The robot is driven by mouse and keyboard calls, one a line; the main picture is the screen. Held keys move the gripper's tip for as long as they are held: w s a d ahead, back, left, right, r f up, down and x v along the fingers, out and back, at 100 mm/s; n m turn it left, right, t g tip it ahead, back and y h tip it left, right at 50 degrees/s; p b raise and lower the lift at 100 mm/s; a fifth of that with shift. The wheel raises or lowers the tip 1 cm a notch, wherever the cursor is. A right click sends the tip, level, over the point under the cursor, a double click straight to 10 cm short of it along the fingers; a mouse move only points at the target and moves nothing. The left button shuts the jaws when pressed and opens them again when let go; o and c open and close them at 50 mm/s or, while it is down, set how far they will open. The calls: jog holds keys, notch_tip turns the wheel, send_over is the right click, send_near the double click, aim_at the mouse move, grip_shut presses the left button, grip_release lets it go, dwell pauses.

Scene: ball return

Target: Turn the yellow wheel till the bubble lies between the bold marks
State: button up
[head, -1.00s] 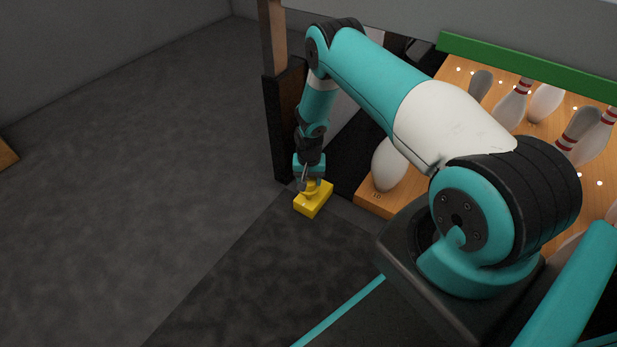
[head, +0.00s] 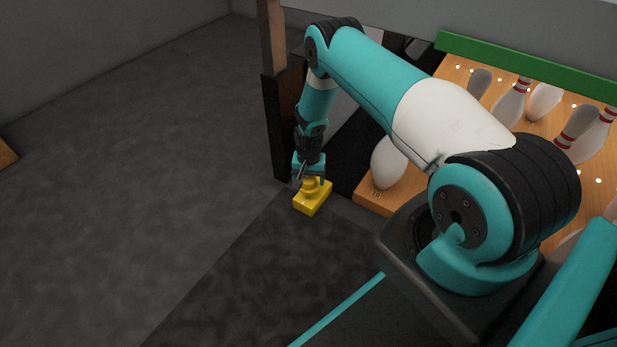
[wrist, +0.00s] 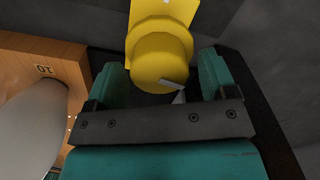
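The yellow wheel (head: 315,186) sits on a yellow block (head: 312,204) on the dark floor, by the foot of a post. In the wrist view the round wheel (wrist: 160,62) shows large, with part of the block (wrist: 165,8) beyond it. My gripper (head: 309,175) is just above the wheel. In the wrist view its two teal fingers (wrist: 163,72) stand apart, one on each side of the wheel's near end, with small gaps visible. A small pale piece (wrist: 172,85) shows at the wheel's near edge. I cannot make out the bubble or the bold marks.
A dark post (head: 283,120) stands just behind the block. A wooden pin deck (head: 440,120) with several white pins lies to the right; a pin (wrist: 30,125) and the deck's "10" show in the wrist view. Open grey floor (head: 140,180) lies to the left.

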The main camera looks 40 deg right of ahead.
notch_tip(320, 180, up, 18)
jog(key=p, duration=0.7)
jog(key=shift+f+p, duration=0.2)
jog(key=shift+p, duration=0.15)
jog(key=s+a+r+n+y, duration=0.1)
jog(key=s+a+r+n, duration=0.1)
jog(key=a+r, duration=0.55)
jog(key=s+a+r+n+y, duration=0.1)
jog(key=s+a+r+n, duration=0.2)
jog(key=r, duration=0.8)
jog(key=s+a+r+n, duration=0.1)
jog(key=a+r+n, duration=0.1)
jog(key=a+r, duration=0.55)
jog(key=s+a+r+n+y+p, duration=0.1)
jog(key=s+a+r+n, duration=0.25)
jog(key=s+r, duration=0.55)
jog(key=s+a+r+n+y, duration=0.1)
jog(key=s+a+r+n, duration=0.3)
jog(key=s, duration=0.9)
notch_tip(320, 180, up, 39)
jog(key=n+p, duration=0.1)
jog(key=p, duration=3.7)
jog(key=shift+s+d, duration=0.15)
jog(key=shift+d, duration=0.25)
